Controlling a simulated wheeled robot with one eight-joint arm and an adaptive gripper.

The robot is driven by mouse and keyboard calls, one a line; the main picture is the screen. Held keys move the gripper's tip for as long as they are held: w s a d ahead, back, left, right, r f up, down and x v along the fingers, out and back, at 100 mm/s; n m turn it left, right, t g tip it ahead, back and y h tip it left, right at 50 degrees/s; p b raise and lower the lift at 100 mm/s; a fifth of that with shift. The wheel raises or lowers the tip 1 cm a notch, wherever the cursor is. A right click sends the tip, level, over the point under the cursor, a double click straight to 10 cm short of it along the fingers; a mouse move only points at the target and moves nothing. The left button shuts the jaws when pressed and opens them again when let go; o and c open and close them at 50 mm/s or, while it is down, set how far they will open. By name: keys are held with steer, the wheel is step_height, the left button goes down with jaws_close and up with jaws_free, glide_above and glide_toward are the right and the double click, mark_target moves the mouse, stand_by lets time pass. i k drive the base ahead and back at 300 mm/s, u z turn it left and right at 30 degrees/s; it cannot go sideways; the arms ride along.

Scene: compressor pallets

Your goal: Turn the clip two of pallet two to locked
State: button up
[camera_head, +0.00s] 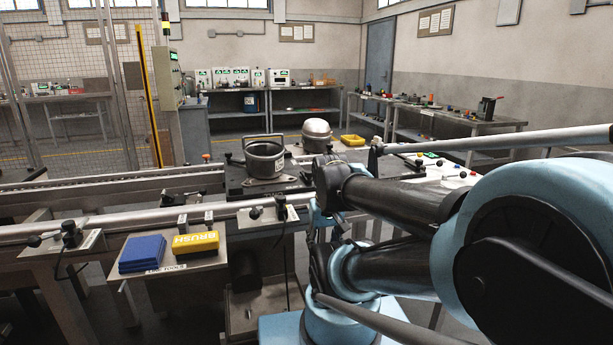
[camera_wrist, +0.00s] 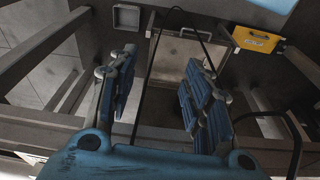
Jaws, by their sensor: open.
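My gripper (camera_wrist: 157,80) shows in the wrist view with its two blue-padded fingers apart and nothing between them. In the head view my arm covers the right side and I cannot make out the gripper. A dark pallet (camera_head: 236,182) on the conveyor bears an open compressor shell (camera_head: 264,160) with a raised handle frame behind it. Behind it to the right, a closed compressor (camera_head: 317,134) stands on another pallet, mostly hidden. Small clamps stand around the pallets, but I cannot tell which is clip two or how it is turned. No clip is recognisable in the wrist view.
A side shelf holds a blue stack (camera_head: 142,253) and a yellow brush box (camera_head: 195,243). Conveyor rails (camera_head: 110,223) with lever clamps (camera_head: 68,234) run across. Benches line the back.

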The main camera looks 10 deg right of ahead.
mark_target(306, 174)
steer(key=u, duration=0.65)
steer(key=k, duration=0.9)
steer(key=z, duration=0.55)
steer(key=i, duration=0.5)
steer(key=u, duration=0.1)
